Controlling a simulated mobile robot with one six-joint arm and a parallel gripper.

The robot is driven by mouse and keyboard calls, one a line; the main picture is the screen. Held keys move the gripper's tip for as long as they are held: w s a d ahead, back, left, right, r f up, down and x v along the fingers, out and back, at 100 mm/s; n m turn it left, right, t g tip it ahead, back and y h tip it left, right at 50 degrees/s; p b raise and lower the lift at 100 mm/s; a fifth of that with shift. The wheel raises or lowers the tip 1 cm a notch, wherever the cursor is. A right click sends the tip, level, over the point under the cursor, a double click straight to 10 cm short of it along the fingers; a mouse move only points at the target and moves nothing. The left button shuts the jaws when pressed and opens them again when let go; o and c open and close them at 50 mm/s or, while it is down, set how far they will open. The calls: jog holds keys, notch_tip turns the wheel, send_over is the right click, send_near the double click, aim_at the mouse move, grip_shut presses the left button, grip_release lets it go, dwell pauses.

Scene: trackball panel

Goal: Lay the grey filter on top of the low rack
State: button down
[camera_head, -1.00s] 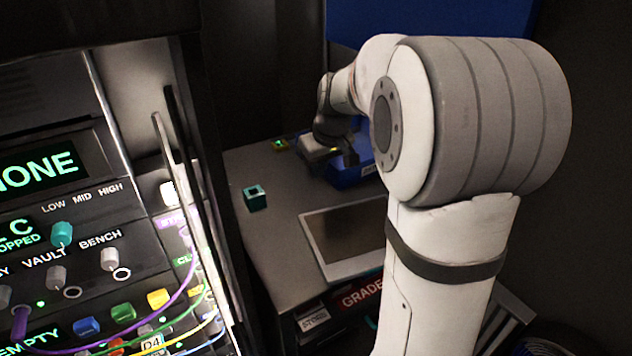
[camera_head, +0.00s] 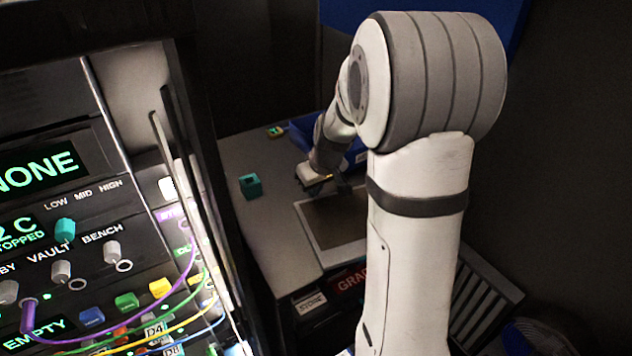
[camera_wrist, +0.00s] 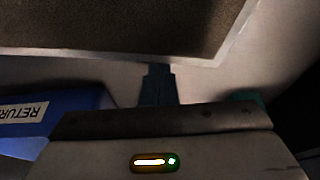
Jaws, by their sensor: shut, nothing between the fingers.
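The grey filter (camera_head: 314,240) is a flat panel with a pale frame and a dark brownish middle. It lies on the grey bench top, and my arm covers its right side in the head view. The wrist view shows its frame and dark face (camera_wrist: 120,25) across the top. My gripper (camera_head: 344,186) is over the bench by the filter's far edge. In the wrist view its fingers (camera_wrist: 157,72) are shut and empty, pointing at the frame's edge; contact cannot be told. A slatted rack (camera_head: 487,300), likely the low rack, stands low at the right, partly behind my arm.
A blue bin (camera_head: 303,134), marked RETURN in the wrist view (camera_wrist: 60,112), stands behind my gripper. A teal cube (camera_head: 250,186) sits left of the filter. The tall control panel (camera_head: 90,230) with cables fills the left. A red GRADE label (camera_head: 350,279) is below the bench edge.

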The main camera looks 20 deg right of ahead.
jog(key=shift+s+d+f+b, duration=0.2)
jog(key=shift+s+b, duration=0.4)
jog(key=shift+b, duration=0.25)
jog(key=shift+s+r, duration=0.25)
jog(key=shift+s, duration=0.25)
jog(key=shift+w, duration=0.1)
